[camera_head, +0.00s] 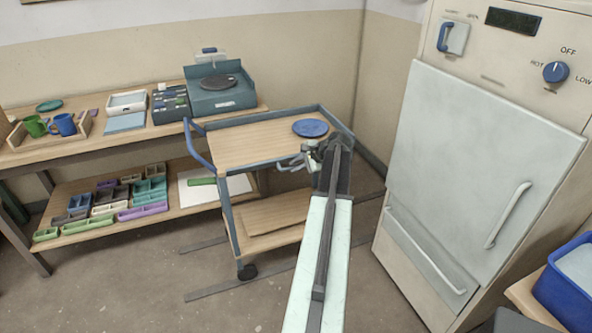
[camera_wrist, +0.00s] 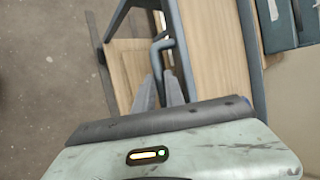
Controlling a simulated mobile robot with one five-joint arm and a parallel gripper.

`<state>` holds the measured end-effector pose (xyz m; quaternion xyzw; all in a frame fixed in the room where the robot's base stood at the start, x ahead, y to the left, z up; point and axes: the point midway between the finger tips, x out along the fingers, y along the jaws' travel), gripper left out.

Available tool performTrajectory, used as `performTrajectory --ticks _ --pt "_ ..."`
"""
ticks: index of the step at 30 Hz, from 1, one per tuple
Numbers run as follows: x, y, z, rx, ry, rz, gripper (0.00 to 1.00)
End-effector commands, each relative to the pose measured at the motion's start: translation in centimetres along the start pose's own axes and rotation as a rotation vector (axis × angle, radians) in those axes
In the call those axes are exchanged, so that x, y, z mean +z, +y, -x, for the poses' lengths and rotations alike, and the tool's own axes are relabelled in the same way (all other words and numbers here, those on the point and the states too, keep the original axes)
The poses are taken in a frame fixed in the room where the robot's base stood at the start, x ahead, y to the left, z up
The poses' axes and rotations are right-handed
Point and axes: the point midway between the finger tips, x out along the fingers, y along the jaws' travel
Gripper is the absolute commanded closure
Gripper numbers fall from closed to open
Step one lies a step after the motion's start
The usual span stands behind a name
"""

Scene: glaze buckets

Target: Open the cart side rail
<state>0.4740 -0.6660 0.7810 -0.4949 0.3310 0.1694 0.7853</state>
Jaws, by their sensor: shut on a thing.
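The cart (camera_head: 228,148) stands in the middle of the head view, with a wooden top and blue-grey edge rails. Its near side rail (camera_head: 258,167) runs along the edge facing me. In the wrist view the rail (camera_wrist: 179,45) is a long grey bar, with a bent grey handle (camera_wrist: 164,45) beside it. My gripper (camera_head: 305,160) is at the near right of this rail. In the wrist view my gripper (camera_wrist: 159,85) is shut on the handle, whose gripped end is partly hidden between the fingers. My arm hides the cart's right near corner.
A blue plate (camera_head: 310,128) lies on the cart top. The kiln (camera_head: 480,150) stands close on the right. A workbench (camera_head: 150,130) with mugs, a scale and several trays is at the left. A blue bin (camera_head: 570,285) is at lower right. Floor at the left front is clear.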

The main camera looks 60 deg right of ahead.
Motion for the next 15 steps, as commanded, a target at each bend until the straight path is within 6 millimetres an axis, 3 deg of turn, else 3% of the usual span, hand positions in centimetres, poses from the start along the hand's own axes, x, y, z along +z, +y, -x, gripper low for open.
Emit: performTrajectory --ticks 1,15 --pt "0.0 1.4 -0.8 -0.038 -0.004 0.015 1.0" --pt "-0.8 4.2 -2.6 -0.451 -0.01 0.186 1.0"
